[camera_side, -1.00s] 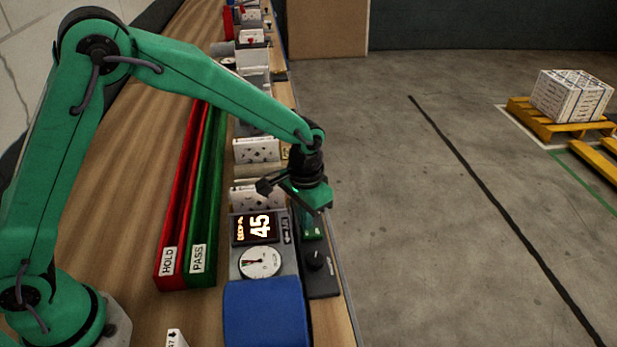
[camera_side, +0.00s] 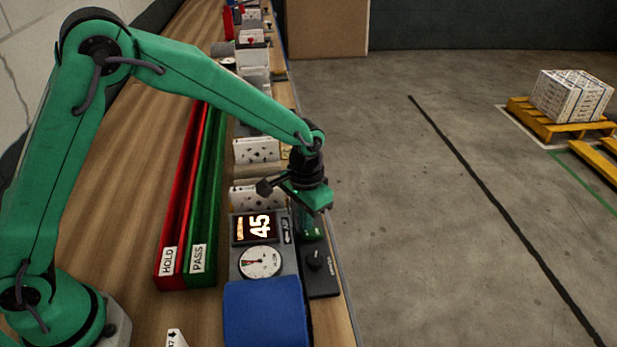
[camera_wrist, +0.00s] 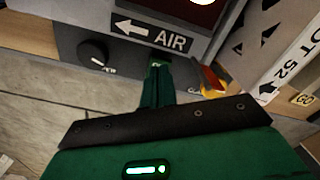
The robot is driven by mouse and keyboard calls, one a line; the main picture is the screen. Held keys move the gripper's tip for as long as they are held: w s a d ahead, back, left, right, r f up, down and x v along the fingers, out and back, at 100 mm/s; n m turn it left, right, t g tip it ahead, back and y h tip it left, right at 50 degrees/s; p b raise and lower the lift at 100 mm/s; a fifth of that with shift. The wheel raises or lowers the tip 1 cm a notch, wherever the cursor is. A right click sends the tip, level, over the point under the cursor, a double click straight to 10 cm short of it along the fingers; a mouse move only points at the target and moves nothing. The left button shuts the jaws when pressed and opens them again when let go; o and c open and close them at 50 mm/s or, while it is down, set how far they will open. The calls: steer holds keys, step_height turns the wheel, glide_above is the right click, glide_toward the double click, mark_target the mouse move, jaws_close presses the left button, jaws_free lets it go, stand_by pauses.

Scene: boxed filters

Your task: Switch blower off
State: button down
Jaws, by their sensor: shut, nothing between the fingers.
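I cannot tell whether the fingertips touch the strip. A red and yellow part (camera_wrist: 212,82) is just right of the fingers.
A lit display (camera_side: 255,228) reads 45, with a round gauge (camera_side: 260,263) below it. A blue block (camera_side: 265,312) is in front. Boxed filters (camera_side: 257,150) line the bench behind. Red HOLD (camera_side: 169,265) and green PASS (camera_side: 200,265) channels lie left.

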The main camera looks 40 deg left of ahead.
steer(key=shift+f, duration=0.7)
stand_by(0.6)
steer(key=shift+r, duration=0.1)
steer(key=shift+r, duration=3.45)
steer(key=s+a+r+n+t, duration=0.1)
steer(key=s+a+r+t, duration=0.2)
steer(key=s+a+r, duration=0.65)
steer(key=s+a+r+n+t, duration=0.1)
steer(key=s+a+r, duration=0.1)
steer(key=s, duration=0.4)
steer(key=s+a+r+n+t, duration=0.1)
steer(key=s+a+r, duration=0.2)
steer(key=s+a, duration=0.2)
steer(key=shift+s+a+t, duration=0.2)
steer(key=shift+s+t, duration=0.1)
steer(key=shift+s, duration=0.5)
